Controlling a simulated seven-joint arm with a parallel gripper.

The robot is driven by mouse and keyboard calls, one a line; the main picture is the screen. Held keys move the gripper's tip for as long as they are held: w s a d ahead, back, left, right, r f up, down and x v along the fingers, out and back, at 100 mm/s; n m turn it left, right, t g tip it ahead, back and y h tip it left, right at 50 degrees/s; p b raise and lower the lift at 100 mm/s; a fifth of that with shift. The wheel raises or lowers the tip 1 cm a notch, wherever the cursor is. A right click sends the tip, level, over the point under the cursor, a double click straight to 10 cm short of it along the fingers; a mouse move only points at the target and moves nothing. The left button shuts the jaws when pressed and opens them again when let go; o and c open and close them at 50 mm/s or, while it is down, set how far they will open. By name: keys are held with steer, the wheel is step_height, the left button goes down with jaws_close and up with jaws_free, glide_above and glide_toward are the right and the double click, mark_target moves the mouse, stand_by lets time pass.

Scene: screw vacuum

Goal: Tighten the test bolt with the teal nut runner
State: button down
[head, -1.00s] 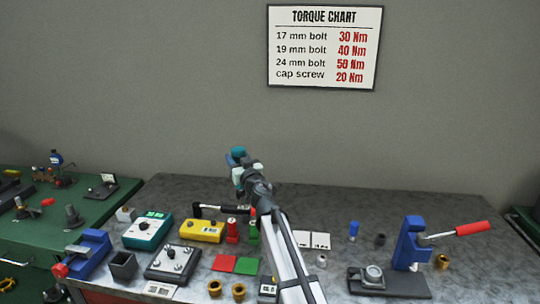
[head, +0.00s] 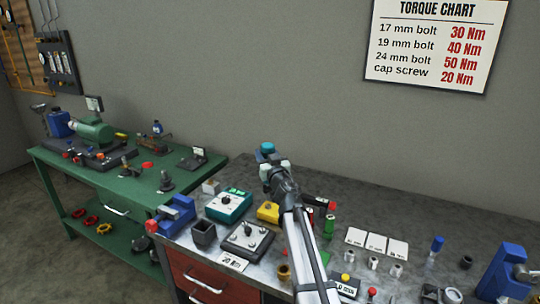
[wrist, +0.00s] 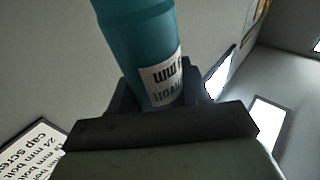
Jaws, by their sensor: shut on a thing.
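The teal nut runner (head: 266,149) is up at the end of my arm, above the back of the grey bench. In the wrist view its teal body (wrist: 140,45) with a white label stands between the jaws. My gripper (head: 270,168) is shut on it; in the wrist view the jaws (wrist: 160,95) press on both sides. The tool's working end is not clear. A grey plate with several bolts or studs (head: 247,239) lies at the front left of the bench, with a "20 Nm" card (head: 233,262) before it. I cannot tell which one is the test bolt.
Near the plate are a teal-green meter box (head: 228,207), a yellow box (head: 268,212), a blue vise (head: 177,214) and a dark open box (head: 203,233). White cards (head: 376,243) and small sockets lie right. A green bench (head: 75,157) stands left.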

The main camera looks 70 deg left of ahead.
steer(key=shift+f, duration=3.55)
stand_by(2.6)
stand_by(0.5)
steer(key=shift+r, duration=2.55)
